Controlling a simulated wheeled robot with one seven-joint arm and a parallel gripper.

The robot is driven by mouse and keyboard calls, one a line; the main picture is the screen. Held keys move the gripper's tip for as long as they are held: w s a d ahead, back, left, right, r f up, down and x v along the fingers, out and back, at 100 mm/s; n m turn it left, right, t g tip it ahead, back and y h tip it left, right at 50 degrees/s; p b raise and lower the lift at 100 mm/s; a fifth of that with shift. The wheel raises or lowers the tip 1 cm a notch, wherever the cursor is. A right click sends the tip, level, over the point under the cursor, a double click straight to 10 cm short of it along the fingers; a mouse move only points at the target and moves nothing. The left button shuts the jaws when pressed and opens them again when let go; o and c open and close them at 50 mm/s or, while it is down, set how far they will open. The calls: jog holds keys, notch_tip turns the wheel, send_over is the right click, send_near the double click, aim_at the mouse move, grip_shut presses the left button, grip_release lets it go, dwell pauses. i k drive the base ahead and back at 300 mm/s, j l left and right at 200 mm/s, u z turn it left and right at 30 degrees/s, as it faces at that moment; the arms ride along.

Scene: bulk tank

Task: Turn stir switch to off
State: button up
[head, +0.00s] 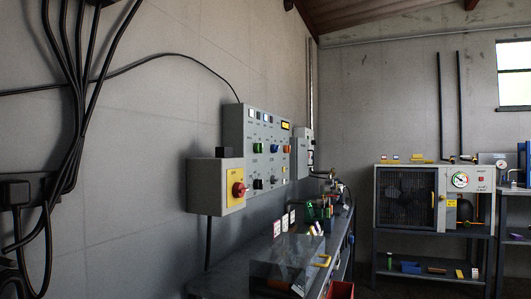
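A grey control panel (264,150) is mounted on the left wall in the head view, seen at a slant. It carries small indicators along the top, a yellow-lit display (285,126), and green, blue and orange controls in the middle. Dark knobs (258,184) sit in its lower row. The labels are too small to read, so I cannot tell which control is the stir switch or how it is set. My gripper is not in view.
A grey box with a yellow plate and red rotary knob (238,189) juts out left of the panel. Below is a bench with a clear cover (275,262) and several small items. A shelf unit (433,235) stands at the back wall. Black cables (75,110) hang at left.

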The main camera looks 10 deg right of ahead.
aim_at(274, 148)
jog(key=i+l, duration=0.5)
jog(key=i+l+u, duration=0.15)
jog(key=i+l, duration=0.9)
jog(key=l, duration=0.2)
jog(key=j+u, duration=0.05)
